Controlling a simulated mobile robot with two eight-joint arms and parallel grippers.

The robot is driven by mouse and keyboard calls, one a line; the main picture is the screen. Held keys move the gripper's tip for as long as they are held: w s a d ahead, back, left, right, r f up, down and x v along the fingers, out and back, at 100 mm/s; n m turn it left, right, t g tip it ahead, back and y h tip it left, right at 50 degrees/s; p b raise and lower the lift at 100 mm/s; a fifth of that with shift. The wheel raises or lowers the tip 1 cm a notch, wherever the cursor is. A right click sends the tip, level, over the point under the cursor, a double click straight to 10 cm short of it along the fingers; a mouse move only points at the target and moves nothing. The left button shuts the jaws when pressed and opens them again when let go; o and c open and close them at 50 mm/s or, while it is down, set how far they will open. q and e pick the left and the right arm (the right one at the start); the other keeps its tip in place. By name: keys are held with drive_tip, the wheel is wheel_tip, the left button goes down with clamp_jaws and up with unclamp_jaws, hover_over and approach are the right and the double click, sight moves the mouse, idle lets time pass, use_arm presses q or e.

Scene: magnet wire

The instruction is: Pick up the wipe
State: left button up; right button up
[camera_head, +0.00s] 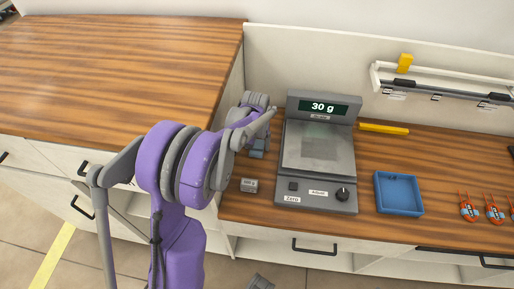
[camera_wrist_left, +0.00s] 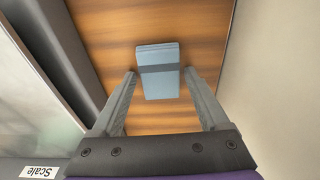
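The wipe (camera_wrist_left: 158,80) is a folded blue-grey pad with a darker band across it. It lies on the brown wooden worktop between the scale and the pale side panel. My left gripper (camera_wrist_left: 161,73) is open, with one finger on each side of the wipe's near part and visible gaps to it. In the head view my left gripper (camera_head: 262,128) points down left of the scale, and a bit of the wipe (camera_head: 257,151) shows below it, mostly hidden. My right gripper is not clearly seen.
The scale (camera_head: 318,160) reads 30 g, close on the right of the gripper. A small grey block (camera_head: 249,185) lies in front. A blue tray (camera_head: 399,194), a yellow bar (camera_head: 384,129) and red-wired parts (camera_head: 494,211) are farther right. A pale panel (camera_wrist_left: 265,75) stands close beside the wipe.

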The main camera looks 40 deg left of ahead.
sight(257, 147)
use_arm(q)
drive_tip(key=c, duration=1)
drive_tip(key=shift+c, duration=0.2)
wheel_tip(257, 147, up, 10)
drive_tip(key=p, duration=0.1)
drive_tip(key=o, duration=0.7)
drive_tip(key=c, duration=0.5)
drive_tip(key=shift+c, duration=0.2)
